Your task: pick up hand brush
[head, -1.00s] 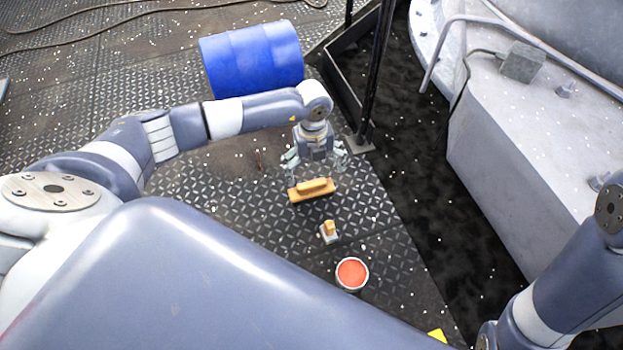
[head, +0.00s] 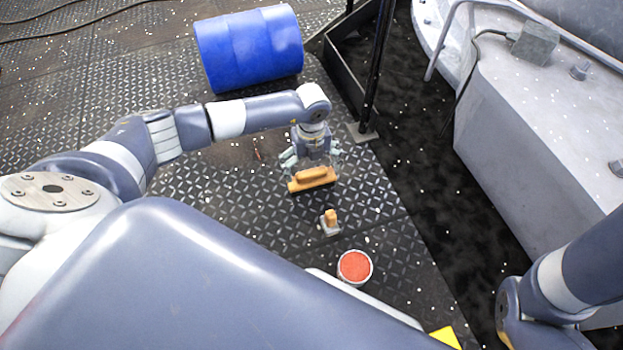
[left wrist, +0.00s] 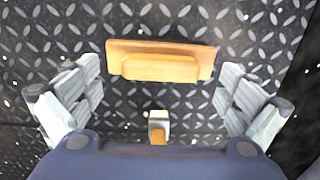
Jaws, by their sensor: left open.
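The hand brush appears to be the long wooden piece with a raised grip on top (head: 313,180), lying on the dark tread-plate deck (head: 240,187). It also shows in the left wrist view (left wrist: 160,64), lying crosswise in the upper middle. My left gripper (head: 312,163) is open, just behind the brush in the head view. In the left wrist view its two fingers (left wrist: 158,80) stand wide apart, one toward each end of the brush, with nothing held. I cannot tell the exact height gap. My right gripper is not in view.
A small grey piece with a wooden handle (head: 330,222) and a pot with red content (head: 355,267) stand nearer. A blue barrel (head: 250,48) lies behind. A dark post (head: 374,70) and grey machinery (head: 535,150) are right. Deck left of the brush looks clear.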

